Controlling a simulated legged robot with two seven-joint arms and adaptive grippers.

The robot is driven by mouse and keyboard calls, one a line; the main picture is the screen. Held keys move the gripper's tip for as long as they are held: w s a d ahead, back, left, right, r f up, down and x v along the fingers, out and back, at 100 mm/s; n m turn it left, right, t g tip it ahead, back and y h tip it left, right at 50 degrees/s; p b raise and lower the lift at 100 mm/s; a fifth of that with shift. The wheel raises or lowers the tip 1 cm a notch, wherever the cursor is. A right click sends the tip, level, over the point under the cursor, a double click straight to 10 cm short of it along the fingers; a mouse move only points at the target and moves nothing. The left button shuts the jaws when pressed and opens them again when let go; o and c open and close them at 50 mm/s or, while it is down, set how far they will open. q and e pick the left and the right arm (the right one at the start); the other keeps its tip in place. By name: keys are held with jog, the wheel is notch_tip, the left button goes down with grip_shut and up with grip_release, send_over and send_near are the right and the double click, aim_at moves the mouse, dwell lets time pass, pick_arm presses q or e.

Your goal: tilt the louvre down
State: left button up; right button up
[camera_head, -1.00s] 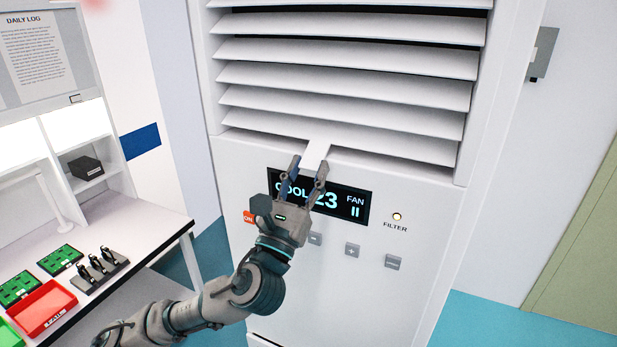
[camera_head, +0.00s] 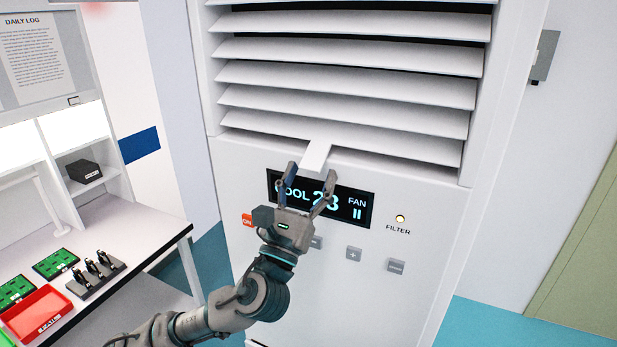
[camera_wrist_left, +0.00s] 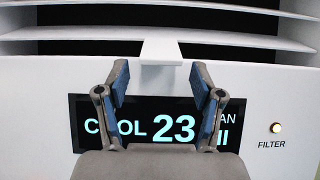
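The louvre (camera_head: 345,96) is a stack of wide white slats in the upper front of a white cabinet. A white tab (camera_head: 317,155) sticks out from the middle of its lowest slat; the tab also shows in the left wrist view (camera_wrist_left: 161,49). My left gripper (camera_head: 311,174) is open and empty just below the tab's end, in front of the display. In the left wrist view its blue-padded fingers (camera_wrist_left: 160,78) stand apart, with the tab centred beyond their tips. My right gripper is not in view.
The display (camera_head: 352,205) reads COOL 23, partly covered by my gripper. A bench (camera_head: 130,225) with a red tray (camera_head: 38,312) stands at the left.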

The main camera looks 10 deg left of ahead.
pick_arm(q)
jog(key=shift+s+r, duration=0.15)
jog(key=shift+r, duration=0.05)
jog(key=shift+s+a, duration=0.1)
jog(key=shift+s, duration=0.1)
jog(key=v, duration=1.1)
jog(key=shift+f, duration=0.45)
jog(key=shift+a, duration=0.1)
